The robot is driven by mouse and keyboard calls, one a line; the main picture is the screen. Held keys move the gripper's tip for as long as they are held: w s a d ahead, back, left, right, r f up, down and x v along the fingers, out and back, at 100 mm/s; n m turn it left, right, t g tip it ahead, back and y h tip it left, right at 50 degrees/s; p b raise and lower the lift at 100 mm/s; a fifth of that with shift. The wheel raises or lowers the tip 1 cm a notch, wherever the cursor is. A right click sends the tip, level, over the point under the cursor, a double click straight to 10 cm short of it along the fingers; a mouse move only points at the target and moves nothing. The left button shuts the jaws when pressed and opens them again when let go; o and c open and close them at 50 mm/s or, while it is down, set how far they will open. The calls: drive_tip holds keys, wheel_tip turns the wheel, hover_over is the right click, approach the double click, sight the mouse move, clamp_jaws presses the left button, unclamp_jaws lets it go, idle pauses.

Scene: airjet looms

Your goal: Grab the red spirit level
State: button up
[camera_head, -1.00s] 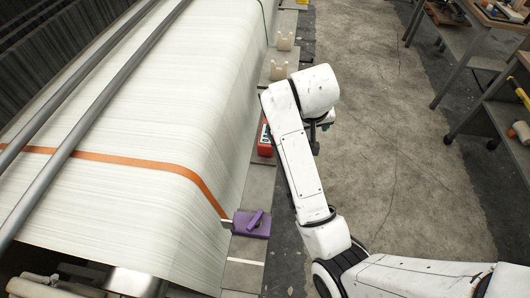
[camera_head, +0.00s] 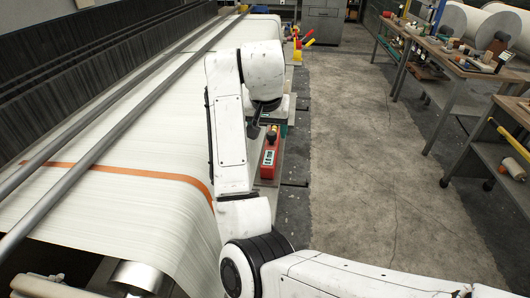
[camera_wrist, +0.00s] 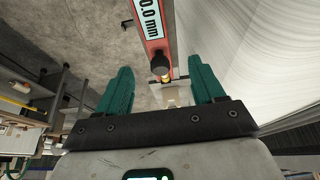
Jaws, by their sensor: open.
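The red spirit level (camera_head: 270,158) sits on the ledge beside the loom, with a white label and a dark knob on it. In the wrist view the red spirit level (camera_wrist: 150,22) shows a display with "0.0 mm" and a black knob, beyond and roughly between my fingertips. My gripper (camera_wrist: 163,76) is open, its two teal fingers apart with nothing held between them. In the head view my gripper (camera_head: 272,122) is near the far end of the level, partly hidden by my arm. I cannot tell the exact gap between them.
The loom with its white warp sheet (camera_head: 110,150) and orange strip (camera_head: 140,172) fills the left. Bare concrete floor (camera_head: 345,150) is open to the right. Workbenches (camera_head: 450,62) with tools stand further right. Yellow and red items (camera_head: 303,40) are at the loom's far end.

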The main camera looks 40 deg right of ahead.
sight(271, 142)
drive_tip(key=x, duration=0.4)
drive_tip(key=shift+d+f, duration=0.1)
drive_tip(key=shift+f, duration=0.2)
drive_tip(key=shift+d+p+x, duration=0.1)
drive_tip(key=shift+p+x, duration=0.15)
drive_tip(key=shift+x, duration=1.15)
drive_tip(key=shift+d+p+x, duration=0.15)
drive_tip(key=shift+p+x, duration=0.05)
drive_tip(key=shift+x, duration=1.2)
drive_tip(key=shift+c, duration=0.5)
drive_tip(key=shift+r, duration=0.1)
clamp_jaws()
